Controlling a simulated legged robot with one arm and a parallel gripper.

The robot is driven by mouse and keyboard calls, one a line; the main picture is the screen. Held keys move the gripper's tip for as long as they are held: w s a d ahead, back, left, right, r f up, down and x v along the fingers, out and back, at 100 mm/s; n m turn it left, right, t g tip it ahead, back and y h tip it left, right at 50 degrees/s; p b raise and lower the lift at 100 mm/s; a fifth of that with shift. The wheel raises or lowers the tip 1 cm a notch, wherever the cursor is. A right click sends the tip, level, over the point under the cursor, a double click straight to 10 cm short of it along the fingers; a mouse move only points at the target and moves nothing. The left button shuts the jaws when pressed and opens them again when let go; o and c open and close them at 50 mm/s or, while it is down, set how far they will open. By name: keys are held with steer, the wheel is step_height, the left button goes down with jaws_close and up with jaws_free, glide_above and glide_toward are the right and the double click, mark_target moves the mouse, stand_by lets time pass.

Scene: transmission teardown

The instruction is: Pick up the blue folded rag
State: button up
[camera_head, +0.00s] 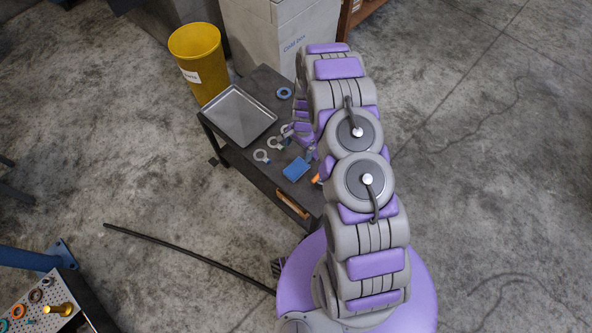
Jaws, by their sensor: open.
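The blue folded rag (297,168) lies flat on the dark cart top, near the cart's front edge. My arm arches over the right side of the cart. My gripper (306,152) hangs just above and to the right of the rag, apart from it as far as I can tell. It is small and partly hidden by my own arm links. It is open, and nothing shows in it.
On the dark cart (227,155) are a metal tray (240,115), a blue ring (284,93), grey ring parts (261,156) and an orange item (316,179). A yellow bin (196,62) and cold box (283,30) stand behind. A black hose (190,250) crosses the floor.

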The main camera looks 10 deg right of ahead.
steer(key=b, duration=0.1)
glide_above(297, 168)
steer(key=w, duration=0.1)
steer(key=f, duration=0.6)
steer(key=shift+w+d+f, duration=0.15)
steer(key=shift+d+f, duration=0.1)
steer(key=shift+f, duration=0.1)
steer(key=f, duration=0.1)
steer(key=f+b, duration=0.1)
steer(key=f, duration=0.1)
steer(key=s+f+b, duration=0.1)
steer(key=f, duration=0.1)
steer(key=shift+s+a, duration=0.1)
steer(key=shift+a, duration=0.15)
steer(key=shift+c, duration=0.5)
steer(key=c, duration=1)
steer(key=shift+r, duration=0.1)
step_height(297, 168, up, 10)
steer(key=shift+p, duration=1.25)
